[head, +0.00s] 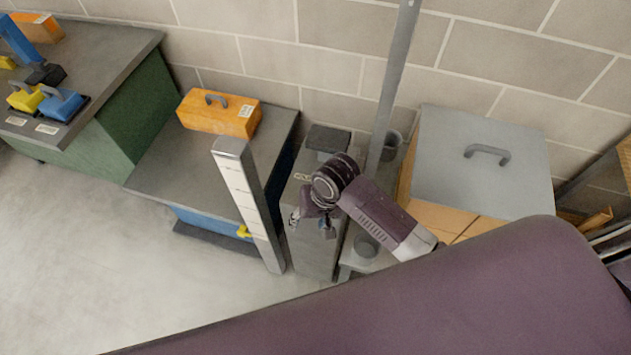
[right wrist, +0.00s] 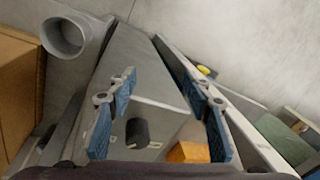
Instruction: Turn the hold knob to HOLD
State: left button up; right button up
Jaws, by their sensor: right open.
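A black knob (right wrist: 137,132) shows on the face of a grey cabinet (right wrist: 150,72) in the right wrist view. Small pale labels sit on the face near it, too small to read. The cabinet also shows in the head view (head: 316,255), where my right gripper (head: 318,222) is in front of it and the knob is not clearly seen. In the right wrist view my right gripper (right wrist: 162,108) is open and empty, its blue-padded fingers apart with the knob seen between them. Whether they touch it I cannot tell. My left gripper is not in view.
A white marked post (head: 245,195) stands close left of the cabinet. A grey upright (head: 393,85) rises behind my right arm. An orange box (head: 220,113) sits on a dark bench (head: 165,170). A grey-lidded box (head: 480,150) stands at right. The floor at left is clear.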

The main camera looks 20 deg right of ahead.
jog(key=w+d+r+m, duration=0.1)
jog(key=w+r, duration=0.1)
jog(key=w, duration=0.1)
jog(key=w+d+r+m+g+h, duration=0.1)
jog(key=w+d+r+m, duration=0.1)
jog(key=w+r, duration=0.1)
jog(key=w+d+r+m+h, duration=0.1)
jog(key=w+r, duration=0.2)
jog(key=shift+d+m, duration=0.15)
jog(key=shift+m, duration=0.15)
jog(key=shift+d+f+p, duration=0.1)
jog(key=shift+f+p, duration=0.05)
jog(key=shift+p, duration=0.15)
notch_tip(320, 180, down, 6)
jog(key=shift+f, duration=0.7)
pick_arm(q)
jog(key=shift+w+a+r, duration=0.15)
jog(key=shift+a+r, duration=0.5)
pick_arm(e)
jog(key=shift+c, duration=0.9)
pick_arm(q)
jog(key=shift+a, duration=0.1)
pick_arm(e)
jog(key=c, duration=1)
